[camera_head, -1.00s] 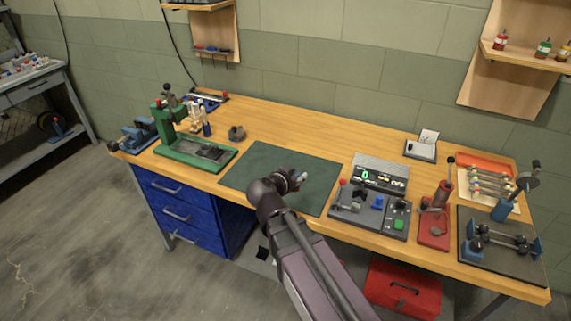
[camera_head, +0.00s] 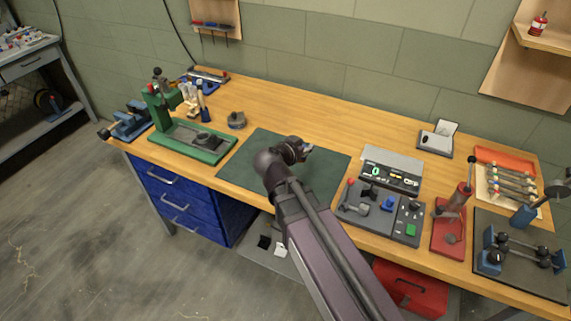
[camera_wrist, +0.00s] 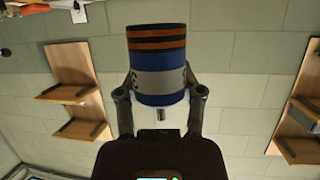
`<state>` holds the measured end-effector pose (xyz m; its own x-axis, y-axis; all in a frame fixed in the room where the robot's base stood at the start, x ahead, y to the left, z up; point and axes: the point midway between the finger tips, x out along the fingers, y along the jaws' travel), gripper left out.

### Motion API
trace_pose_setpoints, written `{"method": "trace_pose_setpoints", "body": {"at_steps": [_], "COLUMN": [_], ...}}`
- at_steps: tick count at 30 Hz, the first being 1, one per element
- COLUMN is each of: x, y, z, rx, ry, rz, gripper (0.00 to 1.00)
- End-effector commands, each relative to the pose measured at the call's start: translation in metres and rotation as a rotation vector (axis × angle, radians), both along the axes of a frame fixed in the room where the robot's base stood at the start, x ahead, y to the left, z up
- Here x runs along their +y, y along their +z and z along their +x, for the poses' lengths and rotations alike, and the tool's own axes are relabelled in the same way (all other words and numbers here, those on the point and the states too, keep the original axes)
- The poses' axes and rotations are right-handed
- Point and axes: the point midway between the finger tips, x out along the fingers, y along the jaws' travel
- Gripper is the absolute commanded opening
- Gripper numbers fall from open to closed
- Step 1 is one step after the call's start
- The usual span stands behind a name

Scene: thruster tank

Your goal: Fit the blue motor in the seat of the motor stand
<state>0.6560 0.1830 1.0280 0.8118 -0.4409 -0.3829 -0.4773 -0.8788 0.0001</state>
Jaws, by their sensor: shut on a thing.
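The blue motor (camera_wrist: 158,85) is held in my gripper (camera_wrist: 160,92). In the wrist view it is a blue cylinder with a grey band with dark marks, dark and orange bands at its top end, and a small shaft at the lower end. One finger presses on each side of it. In the head view my gripper (camera_head: 305,150) is over the green mat, and the motor is mostly hidden by my wrist. The motor stand is hard to make out; a small black cradle-like part (camera_head: 369,193) on the grey test panel (camera_head: 350,212) may be it, right of my gripper.
The green mat (camera_head: 240,165) looks clear. A red press (camera_head: 448,238) and a dark plate with blue blocks (camera_head: 500,276) stand to the right. A display box (camera_head: 391,171) stands behind the panel.

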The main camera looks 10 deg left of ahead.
Motion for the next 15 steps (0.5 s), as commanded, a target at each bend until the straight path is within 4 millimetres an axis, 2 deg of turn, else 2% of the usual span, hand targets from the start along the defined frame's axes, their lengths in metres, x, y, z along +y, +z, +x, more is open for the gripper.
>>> {"method": "trace_pose_setpoints", "body": {"at_steps": [10, 15], "x": [0.0, -0.007], "y": [-0.001, -0.012], "z": [0.0, 0.0], "rx": [0.0, 0.001], "ry": [0.0, -0.001], "rz": [0.0, 0.001], "gripper": [0.0, 0.0]}}
